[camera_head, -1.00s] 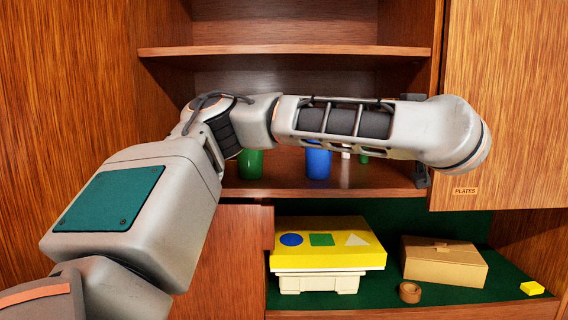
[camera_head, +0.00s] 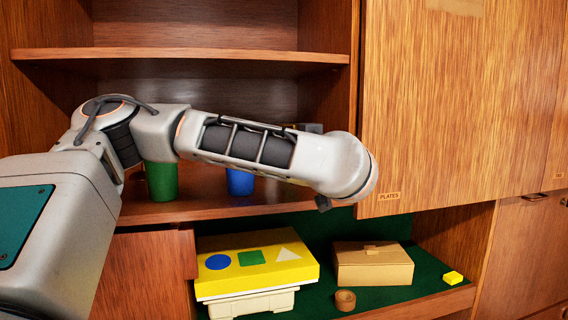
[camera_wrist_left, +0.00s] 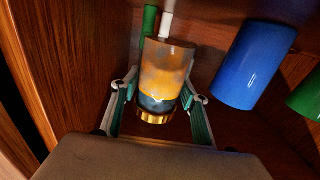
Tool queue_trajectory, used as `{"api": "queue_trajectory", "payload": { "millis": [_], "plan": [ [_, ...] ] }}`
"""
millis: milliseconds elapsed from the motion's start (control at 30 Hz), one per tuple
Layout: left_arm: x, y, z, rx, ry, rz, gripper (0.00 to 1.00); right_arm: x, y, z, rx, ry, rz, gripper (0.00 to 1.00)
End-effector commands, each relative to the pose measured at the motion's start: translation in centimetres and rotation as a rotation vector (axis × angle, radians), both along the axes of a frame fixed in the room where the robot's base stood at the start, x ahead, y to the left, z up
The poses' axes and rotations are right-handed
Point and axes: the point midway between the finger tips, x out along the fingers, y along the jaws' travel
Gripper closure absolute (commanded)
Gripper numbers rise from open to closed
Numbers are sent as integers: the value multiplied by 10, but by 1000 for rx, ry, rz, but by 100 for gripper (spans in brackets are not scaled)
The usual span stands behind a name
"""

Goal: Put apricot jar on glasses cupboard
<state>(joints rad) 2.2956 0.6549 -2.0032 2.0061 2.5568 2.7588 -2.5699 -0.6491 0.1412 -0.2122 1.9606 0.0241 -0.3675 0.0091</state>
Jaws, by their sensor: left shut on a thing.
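The apricot jar (camera_wrist_left: 160,78), amber and orange glass with a gold band at its lower end in the picture, shows in the left wrist view. My left gripper (camera_wrist_left: 158,108) is shut on it, one green-padded finger on each side. In the head view my left forearm crosses the open shelf unit and hides the jar and most of the gripper. No cupboard with a readable "glasses" label is in view. My right gripper is not in view.
A green cup (camera_head: 161,181) and a blue cup (camera_head: 240,182) stand on the middle shelf (camera_head: 200,208). The closed door labelled PLATES (camera_head: 388,197) is to the right.

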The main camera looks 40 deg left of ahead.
Motion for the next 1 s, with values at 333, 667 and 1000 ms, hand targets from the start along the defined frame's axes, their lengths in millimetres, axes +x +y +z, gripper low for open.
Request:
{"api": "queue_trajectory", "payload": {
  "millis": [333, 667, 1000],
  "plan": [
    [0, -1, -35, 3, -1, -2, 95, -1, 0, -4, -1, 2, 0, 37],
    [0, 0, -37, 1, -3, -2, 95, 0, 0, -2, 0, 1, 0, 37],
    [0, 0, -40, -1, -1, 0, 39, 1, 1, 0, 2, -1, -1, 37]
  ]
}}
